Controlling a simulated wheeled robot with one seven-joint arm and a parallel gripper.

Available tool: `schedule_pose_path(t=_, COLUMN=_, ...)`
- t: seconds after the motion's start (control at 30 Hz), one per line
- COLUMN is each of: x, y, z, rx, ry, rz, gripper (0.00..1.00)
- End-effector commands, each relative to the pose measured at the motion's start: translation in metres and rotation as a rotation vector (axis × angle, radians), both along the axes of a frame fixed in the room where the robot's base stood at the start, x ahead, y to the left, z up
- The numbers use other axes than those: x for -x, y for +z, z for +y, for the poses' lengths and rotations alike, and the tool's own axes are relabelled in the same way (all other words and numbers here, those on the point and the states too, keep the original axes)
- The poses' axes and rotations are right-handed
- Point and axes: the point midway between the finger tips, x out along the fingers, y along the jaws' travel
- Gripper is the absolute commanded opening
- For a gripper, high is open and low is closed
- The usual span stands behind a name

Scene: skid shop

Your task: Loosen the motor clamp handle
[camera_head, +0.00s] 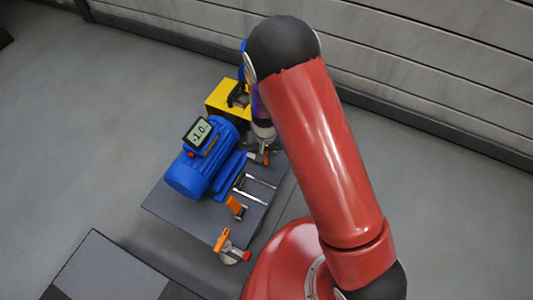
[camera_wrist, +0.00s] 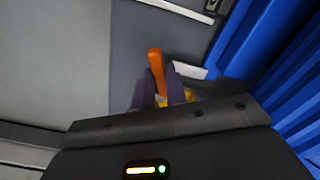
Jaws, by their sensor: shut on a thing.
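The blue motor (camera_head: 200,170), with a small display reading -1.0 on top, stands on a dark plate (camera_head: 170,208). It also fills the right side of the wrist view (camera_wrist: 295,85). My gripper (camera_wrist: 160,86) is shut on an orange clamp handle (camera_wrist: 156,62), whose end sticks out past the fingers. In the head view this handle (camera_head: 266,157) shows at the plate's far right side, beside the motor, just below my wrist. The fingers are mostly hidden in the head view. The foot of the handle is hidden between the fingers in the wrist view.
Two other orange handles stand nearer the front, one beside the rails (camera_head: 236,207) and one at the plate's front corner (camera_head: 222,239). A yellow block (camera_head: 222,97) stands behind the motor. A panelled wall (camera_head: 430,80) runs behind.

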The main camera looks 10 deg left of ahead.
Motion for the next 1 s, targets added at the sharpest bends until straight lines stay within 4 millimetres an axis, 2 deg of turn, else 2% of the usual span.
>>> schedule_pose_path(t=0.23, x=0.0003, y=-0.0014, z=0.0000, rx=-0.001, ry=0.235, rz=0.001, gripper=0.00)
schedule_pose_path(t=0.5, x=0.0004, y=-0.0007, z=0.0000, rx=0.000, ry=0.263, rz=0.001, gripper=0.00)
schedule_pose_path(t=0.7, x=0.0001, y=-0.0010, z=-0.0001, rx=-0.001, ry=0.487, rz=0.000, gripper=0.00)
schedule_pose_path(t=1.0, x=0.0002, y=-0.0010, z=-0.0001, rx=-0.001, ry=0.542, rz=0.001, gripper=0.00)
